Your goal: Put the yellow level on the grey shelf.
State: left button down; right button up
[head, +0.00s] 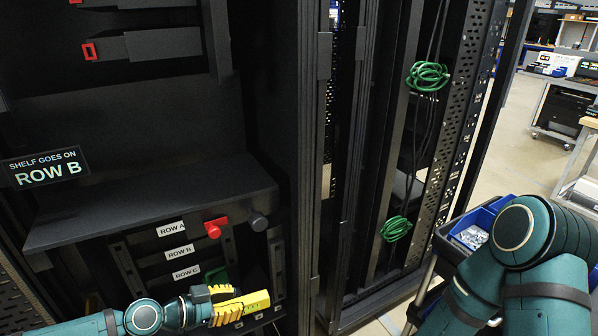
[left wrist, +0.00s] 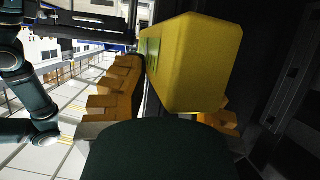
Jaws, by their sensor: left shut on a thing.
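The yellow level (head: 252,304) is in my left gripper (head: 222,303), low in front of the rack in the head view. In the left wrist view the level (left wrist: 195,60) is a large yellow block between the orange finger pads (left wrist: 165,100), with a green patch on one side. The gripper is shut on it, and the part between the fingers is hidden. The grey shelf (head: 150,198) is a dark flat ledge in the rack, above and left of the level. Its visible top is bare. My right arm shows at the right, but its gripper is out of view.
A "Row B" sign (head: 46,169) stands at the shelf's left. Row labels (head: 179,253), a red knob (head: 213,230) and a dark knob (head: 258,221) are under or at the shelf's front. Rack posts with green cable coils (head: 427,76) rise at right. A blue bin (head: 480,222) stands near my right arm.

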pick_arm(q)
jog(key=shift+r, duration=0.1)
pick_arm(e)
jog(key=shift+o, duration=1.5)
jog(key=shift+w, duration=0.1)
jog(key=w+a+r+n+g, duration=0.1)
jog(key=w+a+r+n, duration=0.2)
jog(key=w+r+n, duration=0.7)
jog(key=w+a+r+n+h, duration=0.1)
jog(key=w+r+n, duration=0.2)
jog(key=w+r, duration=0.35)
jog(key=w+a+r+n+h, duration=0.1)
jog(key=w+r+n, duration=0.2)
jog(key=r, duration=0.7)
jog(key=s+a+r+n+h, duration=0.2)
jog(key=s+a+r+n, duration=0.2)
jog(key=s+a+r, duration=0.55)
pick_arm(q)
jog(key=s+d+r+m+g+h, duration=0.2)
jog(key=d+r+m+g, duration=0.2)
jog(key=d+r, duration=0.6)
notch_tip(320, 180, up, 3)
jog(key=shift+f+g, duration=0.1)
jog(key=shift+g, duration=0.3)
pick_arm(e)
notch_tip(320, 180, down, 11)
jog(key=w+d, duration=0.1)
jog(key=w, duration=0.1)
jog(key=shift+w+d+g, duration=0.15)
jog(key=shift+d+g, duration=0.15)
